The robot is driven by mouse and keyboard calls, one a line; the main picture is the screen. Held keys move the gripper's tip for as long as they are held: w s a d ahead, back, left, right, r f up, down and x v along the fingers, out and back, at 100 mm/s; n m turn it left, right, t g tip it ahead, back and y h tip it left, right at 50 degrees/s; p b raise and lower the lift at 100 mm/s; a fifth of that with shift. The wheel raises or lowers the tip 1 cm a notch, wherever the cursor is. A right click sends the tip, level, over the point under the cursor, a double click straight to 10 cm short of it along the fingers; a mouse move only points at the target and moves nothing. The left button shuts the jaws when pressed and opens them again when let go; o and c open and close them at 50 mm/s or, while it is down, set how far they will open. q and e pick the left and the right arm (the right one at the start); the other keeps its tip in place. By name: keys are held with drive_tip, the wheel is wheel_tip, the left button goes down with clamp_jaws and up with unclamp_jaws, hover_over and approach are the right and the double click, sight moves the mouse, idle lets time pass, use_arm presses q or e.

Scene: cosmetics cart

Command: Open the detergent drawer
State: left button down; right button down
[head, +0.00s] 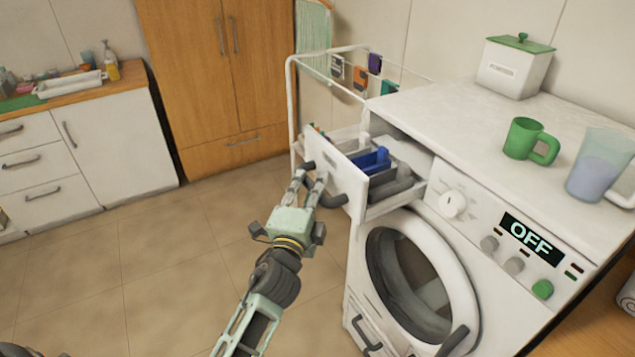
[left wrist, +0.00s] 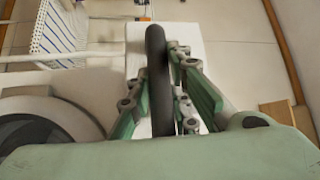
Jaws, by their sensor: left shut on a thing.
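The detergent drawer (head: 385,176) is pulled well out of the top left of the white washing machine (head: 480,215). Its white front panel (head: 335,178) stands clear of the machine, and a blue insert and grey compartments show inside. My left gripper (head: 313,178) is at the drawer front, shut on the dark drawer handle (head: 330,198). In the left wrist view the dark handle (left wrist: 158,75) runs between the fingers of my left gripper (left wrist: 160,95), with the white panel behind it. My right gripper is in neither view.
A green mug (head: 527,140), a clear measuring jug (head: 600,165) and a white box with a green lid (head: 515,66) stand on the machine. The round door (head: 420,270) is below the drawer. A white rack (head: 292,90) stands behind. The tiled floor at left is clear.

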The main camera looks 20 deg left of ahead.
use_arm(q)
drive_tip(key=shift+s+a+f, duration=0.1)
drive_tip(key=shift+s+f, duration=0.1)
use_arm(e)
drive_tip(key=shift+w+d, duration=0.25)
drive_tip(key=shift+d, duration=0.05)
use_arm(q)
drive_tip(key=c, duration=2)
unclamp_jaws()
drive_tip(key=o, duration=0.4)
drive_tip(key=shift+c, duration=0.2)
drive_tip(key=shift+r, duration=0.1)
drive_tip(key=s, duration=0.4)
drive_tip(key=s+d+f, duration=0.1)
drive_tip(key=s, duration=0.6)
drive_tip(key=shift+s+d+f, duration=0.3)
drive_tip(key=shift+s, duration=0.05)
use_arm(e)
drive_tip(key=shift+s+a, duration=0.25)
use_arm(q)
drive_tip(key=shift+f, duration=0.1)
